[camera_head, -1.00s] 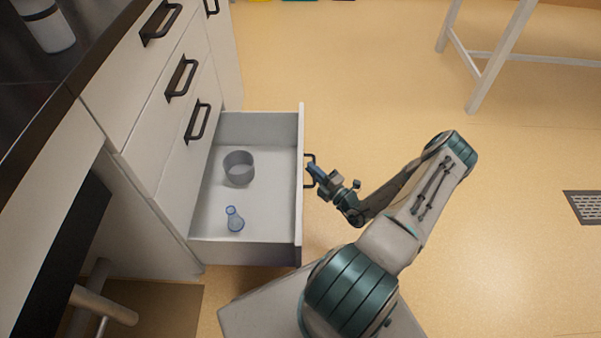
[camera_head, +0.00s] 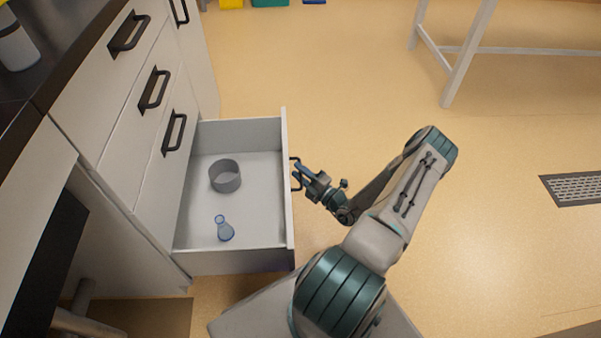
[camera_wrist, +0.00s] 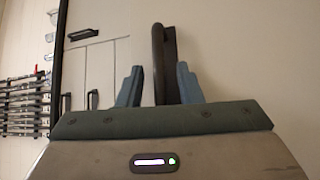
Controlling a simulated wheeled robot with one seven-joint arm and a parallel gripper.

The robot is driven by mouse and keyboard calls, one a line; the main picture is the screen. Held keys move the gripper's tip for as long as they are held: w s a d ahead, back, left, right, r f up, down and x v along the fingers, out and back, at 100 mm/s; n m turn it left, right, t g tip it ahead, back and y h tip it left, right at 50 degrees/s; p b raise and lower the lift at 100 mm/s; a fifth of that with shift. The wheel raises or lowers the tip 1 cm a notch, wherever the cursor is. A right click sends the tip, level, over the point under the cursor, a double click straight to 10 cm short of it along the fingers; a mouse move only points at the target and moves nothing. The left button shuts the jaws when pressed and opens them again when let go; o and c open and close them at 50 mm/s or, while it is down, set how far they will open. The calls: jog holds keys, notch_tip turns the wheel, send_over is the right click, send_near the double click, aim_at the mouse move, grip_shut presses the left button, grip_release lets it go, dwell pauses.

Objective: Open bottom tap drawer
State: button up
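The bottom drawer (camera_head: 288,195) stands pulled well out of the white cabinet. Its dark handle (camera_head: 296,174) is on the outer face of the drawer front and also shows in the wrist view (camera_wrist: 158,62). My gripper (camera_head: 300,171) is at this handle, on the outer side of the drawer. In the wrist view, my gripper (camera_wrist: 158,80) has its two blue-grey fingers apart, one on each side of the upright handle. A gap shows between the left finger and the handle; contact on the right is unclear.
Inside the drawer are a grey ring-shaped dish (camera_head: 225,176) and a small blue flask (camera_head: 225,229). Closed drawers with dark handles (camera_head: 154,90) are above. A white table frame (camera_head: 465,52) stands far right. Floor (camera_head: 340,90) beyond the drawer is clear.

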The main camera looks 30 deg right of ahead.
jog(key=p+v, duration=0.3)
jog(key=v, duration=1)
jog(key=shift+s, duration=0.4)
jog(key=shift+s+d+f, duration=0.1)
